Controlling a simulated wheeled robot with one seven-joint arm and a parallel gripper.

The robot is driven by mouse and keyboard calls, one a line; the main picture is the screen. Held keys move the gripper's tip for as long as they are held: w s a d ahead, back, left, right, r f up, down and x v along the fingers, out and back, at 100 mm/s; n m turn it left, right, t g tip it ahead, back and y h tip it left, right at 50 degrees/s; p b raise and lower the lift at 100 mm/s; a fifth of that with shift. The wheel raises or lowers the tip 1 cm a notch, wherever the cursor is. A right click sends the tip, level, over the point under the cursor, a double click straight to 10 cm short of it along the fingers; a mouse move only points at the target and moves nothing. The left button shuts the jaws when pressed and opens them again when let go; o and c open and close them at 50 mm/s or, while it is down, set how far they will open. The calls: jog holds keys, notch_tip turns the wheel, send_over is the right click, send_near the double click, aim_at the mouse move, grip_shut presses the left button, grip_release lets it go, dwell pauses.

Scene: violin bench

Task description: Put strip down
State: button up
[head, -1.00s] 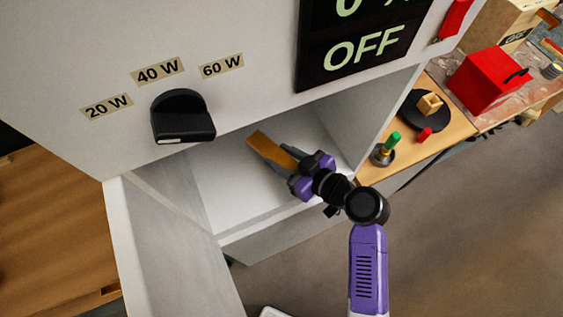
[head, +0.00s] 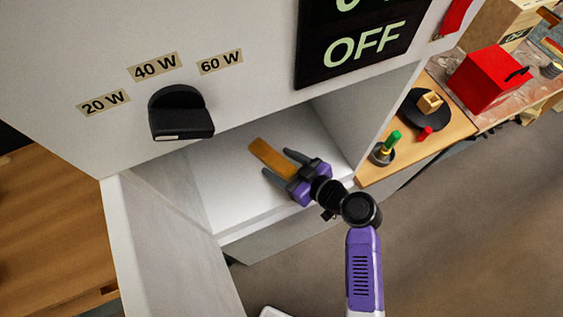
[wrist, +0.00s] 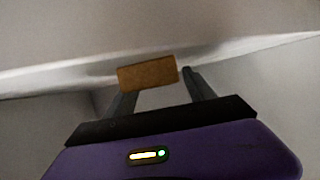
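The strip (head: 272,157) is a flat orange-brown piece lying in the white compartment, on or very close to its floor; I cannot tell exact contact. My gripper (head: 280,164) is inside the compartment with its fingers spread wide on both sides of the strip's near end. In the wrist view the strip (wrist: 148,72) shows end-on at the fingertips, near the left finger, with a clear gap to the right finger. The gripper (wrist: 155,85) is open there too.
The white compartment (head: 215,190) has walls left and right, and its door (head: 165,250) hangs open at left. A black knob (head: 180,114) sticks out above. A wooden bench (head: 445,120) with a red box (head: 487,80) stands at right.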

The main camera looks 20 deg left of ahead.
jog(key=shift+r, duration=0.2)
jog(key=b+v, duration=0.1)
jog(key=v, duration=1.1)
jog(key=s+d+f+m+t+h, duration=0.35)
jog(key=s+d+m, duration=0.2)
jog(key=d, duration=0.35)
jog(key=s+d+f+m+t+h, duration=0.35)
jog(key=s+d+h, duration=0.2)
jog(key=d, duration=0.35)
jog(key=s+d+r+m+t+h, duration=0.1)
jog(key=s+d+r+m+h, duration=0.1)
jog(key=s+r, duration=0.4)
jog(key=s+d+r+m+t+h, duration=0.1)
jog(key=s+d+r+m+t, duration=0.1)
jog(key=s+r, duration=0.5)
notch_tip(320, 180, up, 5)
jog(key=shift+d+f+m+t+h, duration=0.15)
jog(key=shift+d+m+t+h, duration=0.2)
jog(key=shift+d+m, duration=0.3)
jog(key=shift+s, duration=0.1)
